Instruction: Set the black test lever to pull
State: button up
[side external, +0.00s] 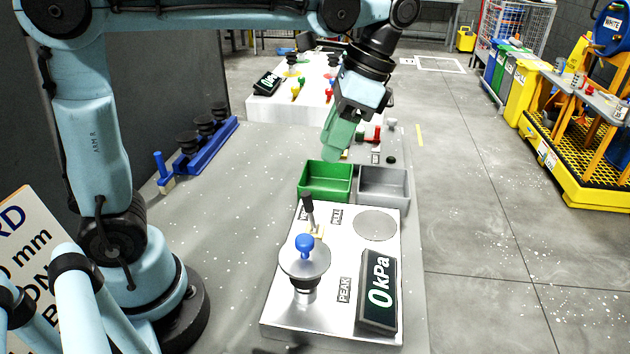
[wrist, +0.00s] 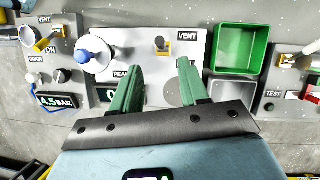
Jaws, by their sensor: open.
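A short black lever (side external: 308,208) with a yellow base stands on the near silver panel (side external: 277,320). It leans slightly left in the side view. In the wrist view the lever (wrist: 160,41) appears beyond and between my fingertips, left of a VENT label (wrist: 187,36). Another label (side external: 336,216) beside it is too small to read in the side view. My gripper (side external: 338,143) is open and empty, raised above the bench behind the lever. Its two green fingers (wrist: 158,75) are well apart and do not touch the lever.
A blue-knobbed sucker (side external: 304,245) and a 0 kPa display (side external: 378,290) share the panel. A green bin (side external: 325,182) and grey bin (side external: 383,187) stand just behind it. Further panels with levers stand beyond, one labelled TEST (wrist: 273,94). A blue rack (side external: 205,150) stands left.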

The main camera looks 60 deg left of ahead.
jog(key=shift+s+a+r, duration=0.1)
jog(key=shift+a, duration=0.1)
jog(key=c, duration=0.4)
jog(key=s+a+m+h, duration=0.1)
jog(key=s+m, duration=0.1)
jog(key=s+a+m+t+h, duration=0.1)
jog(key=s+a+m, duration=0.1)
jog(key=s+a+m+h, duration=0.1)
jog(key=s+a+m, duration=0.1)
jog(key=shift+s+a+r+t, duration=0.15)
jog(key=shift+a+r+t, duration=0.15)
jog(key=shift+r, duration=0.1)
grip_shut()
jog(key=s+a+f+m+t+h, duration=0.2)
jog(key=s+m+t, duration=0.2)
jog(key=s+m, duration=0.25)
jog(key=m+t, duration=0.2)
jog(key=m, duration=0.2)
send_near(310, 211)
jog(key=shift+w+a+f, duration=0.1)
jog(key=shift+w+f, duration=0.05)
jog(key=shift+f, duration=1.3)
jog(key=shift+w+a+f, duration=0.1)
jog(key=shift+w+f, duration=0.1)
jog(key=shift+f, duration=1.25)
